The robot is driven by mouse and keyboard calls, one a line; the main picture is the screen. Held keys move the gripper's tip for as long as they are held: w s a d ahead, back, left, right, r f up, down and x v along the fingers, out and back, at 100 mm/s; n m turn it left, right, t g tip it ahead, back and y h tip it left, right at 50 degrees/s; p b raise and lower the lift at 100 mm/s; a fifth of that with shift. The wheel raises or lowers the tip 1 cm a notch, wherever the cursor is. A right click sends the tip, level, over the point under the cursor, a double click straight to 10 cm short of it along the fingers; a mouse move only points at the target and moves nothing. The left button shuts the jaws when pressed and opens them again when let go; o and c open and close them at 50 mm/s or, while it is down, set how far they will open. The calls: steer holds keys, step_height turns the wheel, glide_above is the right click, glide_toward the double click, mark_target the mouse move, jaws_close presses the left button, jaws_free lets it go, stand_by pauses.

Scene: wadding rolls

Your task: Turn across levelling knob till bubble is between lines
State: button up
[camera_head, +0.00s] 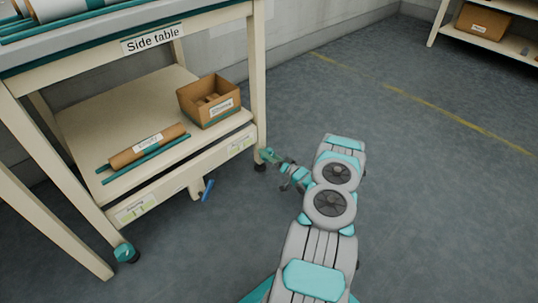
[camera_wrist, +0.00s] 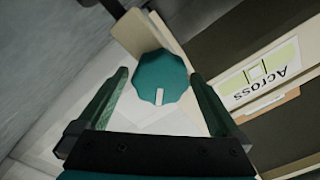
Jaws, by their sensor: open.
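The across levelling knob (camera_wrist: 160,72) is a teal, many-sided disc with a white mark near its lower edge in the wrist view. My gripper (camera_wrist: 159,76) is open, with one dark green finger on each side of the knob and a visible gap at both sides. A label reading "Across" (camera_wrist: 271,76) is to the right of the knob, upside down in that view. In the head view my gripper (camera_head: 270,156) is beside the side table's right front leg.
The side table (camera_head: 85,125) has a lower shelf with a cardboard box (camera_head: 209,101) and a brown roll (camera_head: 148,147). Another teal foot (camera_head: 126,253) is at the front left leg. Floor to the right is clear.

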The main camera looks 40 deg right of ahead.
steer(key=s, duration=0.7)
steer(key=shift+s+d+p, duration=0.25)
steer(key=shift+d+p, duration=0.05)
steer(key=shift+p, duration=0.1)
steer(key=shift+s, duration=0.1)
